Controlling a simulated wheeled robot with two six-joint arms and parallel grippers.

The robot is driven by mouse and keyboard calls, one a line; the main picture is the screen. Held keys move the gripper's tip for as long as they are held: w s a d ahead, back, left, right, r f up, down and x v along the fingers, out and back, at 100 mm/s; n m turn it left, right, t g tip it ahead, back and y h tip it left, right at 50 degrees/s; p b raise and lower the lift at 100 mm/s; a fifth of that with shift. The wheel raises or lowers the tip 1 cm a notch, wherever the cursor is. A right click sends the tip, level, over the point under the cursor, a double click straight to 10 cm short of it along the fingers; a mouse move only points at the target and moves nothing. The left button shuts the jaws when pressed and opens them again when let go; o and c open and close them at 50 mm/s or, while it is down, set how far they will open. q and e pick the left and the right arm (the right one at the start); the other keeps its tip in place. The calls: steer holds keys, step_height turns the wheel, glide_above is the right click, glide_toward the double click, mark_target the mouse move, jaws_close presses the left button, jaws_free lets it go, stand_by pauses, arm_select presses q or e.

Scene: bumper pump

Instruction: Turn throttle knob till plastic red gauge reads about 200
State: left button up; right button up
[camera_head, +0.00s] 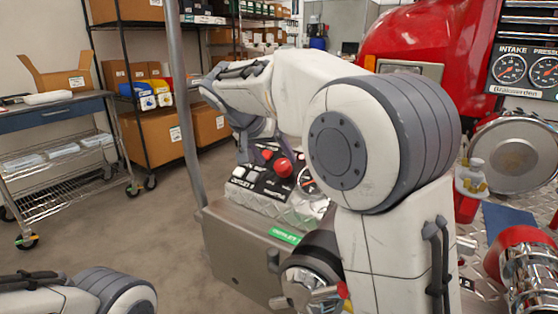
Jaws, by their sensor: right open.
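The control panel (252,187) is a dark, sloped face with switches and labels on top of a grey metal box. A round red knob (283,167) stands out on it, and I take it to be the throttle knob. A small round gauge (308,181) sits just right of the knob; my right arm partly hides it and its reading is too small to tell. My right gripper (247,153) is open at the panel's upper left edge, left of the red knob and apart from it, partly hidden by its own wrist. My left gripper is out of view.
A vertical grey pole (184,110) stands left of the panel. A red vehicle body (425,38) and a plate with INTAKE and PRESSURE gauges (527,70) are at upper right. Floor between is clear.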

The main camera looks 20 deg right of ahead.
steer(key=p+v, duration=0.1)
steer(key=v, duration=0.5)
